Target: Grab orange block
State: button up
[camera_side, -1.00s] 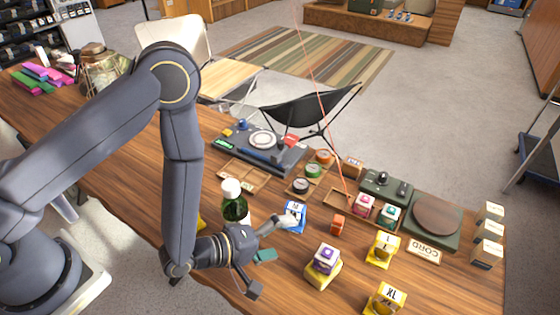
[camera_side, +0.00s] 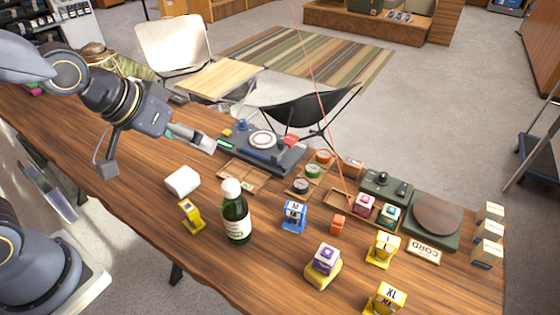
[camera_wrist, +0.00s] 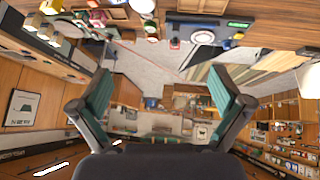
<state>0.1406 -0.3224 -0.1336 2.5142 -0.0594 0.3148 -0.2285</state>
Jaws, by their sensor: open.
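The orange block (camera_side: 338,225) is small and stands on the wooden table (camera_side: 150,220), right of a blue-and-white box (camera_side: 294,216). My gripper (camera_side: 157,156) is raised at the left of the side view, well apart from the block. Its fingers are spread wide, with nothing between them. The wrist view also shows both teal-padded fingers of my gripper (camera_wrist: 163,95) apart, with the room beyond them. I cannot pick out the orange block in the wrist view.
A green bottle (camera_side: 236,218) stands between my gripper's side and the block. A yellow item (camera_side: 191,217) and a white roll (camera_side: 182,181) lie left of it. A purple-and-white cube on a yellow base (camera_side: 325,262) is in front of the block. A wooden tray (camera_side: 338,200) lies behind it.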

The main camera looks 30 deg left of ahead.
jog(key=s+a+r+y, duration=0.1)
jog(key=s+a+r, duration=0.1)
jog(key=s+a, duration=0.2)
jog(key=s+a+r+g, duration=0.1)
jog(key=s+a+r, duration=0.2)
jog(key=s+a, duration=0.1)
jog(key=shift+s+a+y, duration=0.25)
jog(key=shift+s+y, duration=0.15)
jog(key=shift+s, duration=0.5)
jog(key=c, duration=0.8)
jog(key=shift+c, duration=0.2)
